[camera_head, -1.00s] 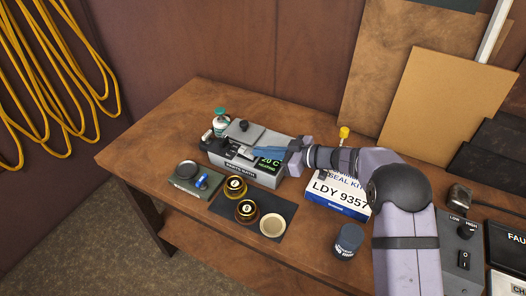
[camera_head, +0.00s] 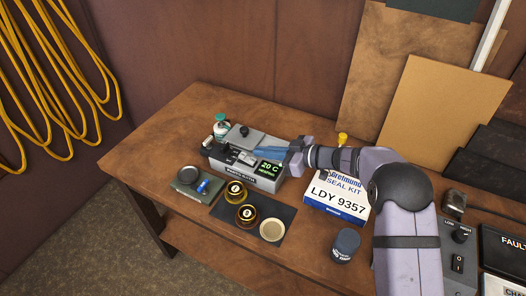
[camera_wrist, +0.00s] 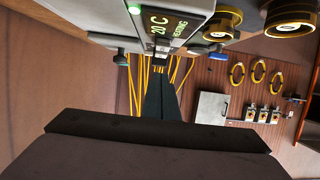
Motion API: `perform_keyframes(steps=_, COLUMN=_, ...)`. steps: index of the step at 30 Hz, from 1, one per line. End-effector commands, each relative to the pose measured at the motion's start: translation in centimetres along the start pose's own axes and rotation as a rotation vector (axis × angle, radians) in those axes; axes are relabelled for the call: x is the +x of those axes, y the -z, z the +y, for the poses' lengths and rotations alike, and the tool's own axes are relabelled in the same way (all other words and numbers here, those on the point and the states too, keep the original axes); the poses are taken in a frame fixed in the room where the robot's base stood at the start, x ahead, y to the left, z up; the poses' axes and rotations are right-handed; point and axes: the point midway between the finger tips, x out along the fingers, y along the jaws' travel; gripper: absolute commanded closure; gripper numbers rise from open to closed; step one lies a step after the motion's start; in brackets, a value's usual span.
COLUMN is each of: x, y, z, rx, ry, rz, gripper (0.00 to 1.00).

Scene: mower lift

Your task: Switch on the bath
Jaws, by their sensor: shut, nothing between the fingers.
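The bath (camera_head: 236,170) is a grey box with a lid on the workbench, left of my arm. Its display (camera_head: 268,166) reads "20 C" in green with a smaller line below. In the wrist view the display (camera_wrist: 160,26) reads "20 C HEATING", and a green lamp (camera_wrist: 134,9) beside it is lit. My gripper (camera_head: 257,153) is shut and empty, its blue fingers over the bath's top near the display. In the wrist view the dark fingers (camera_wrist: 158,75) are together.
A seal kit box (camera_head: 338,196) lies right of the bath, with a dark jar (camera_head: 346,245) in front. Gold-rimmed black parts and a pale cup (camera_head: 271,230) are on a dark mat (camera_head: 226,212). A white-and-green bottle (camera_head: 221,127) stands behind the bath. The bench's left end is clear.

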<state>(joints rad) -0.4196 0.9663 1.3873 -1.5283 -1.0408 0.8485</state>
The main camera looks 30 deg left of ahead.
Motion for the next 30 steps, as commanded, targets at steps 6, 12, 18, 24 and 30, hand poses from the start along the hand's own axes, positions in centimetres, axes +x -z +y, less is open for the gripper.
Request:
perform_keyframes(steps=6, x=-2.4, y=0.9, z=0.2, rx=0.001, ry=-0.006, rz=-0.002, gripper=1.00)
perform_keyframes(steps=12, x=-6.2, y=-0.3, z=0.1, rx=0.001, ry=-0.005, rz=0.000, gripper=1.00)
perform_keyframes(steps=18, x=-9.0, y=-1.1, z=0.1, rx=0.001, ry=-0.003, rz=-0.001, gripper=1.00)
perform_keyframes(steps=24, x=-10.4, y=-1.3, z=0.0, rx=0.000, ry=-0.001, rz=0.000, gripper=1.00)
perform_keyframes(steps=30, x=-10.6, y=-1.3, z=0.0, rx=0.001, ry=0.000, rz=-0.001, gripper=1.00)
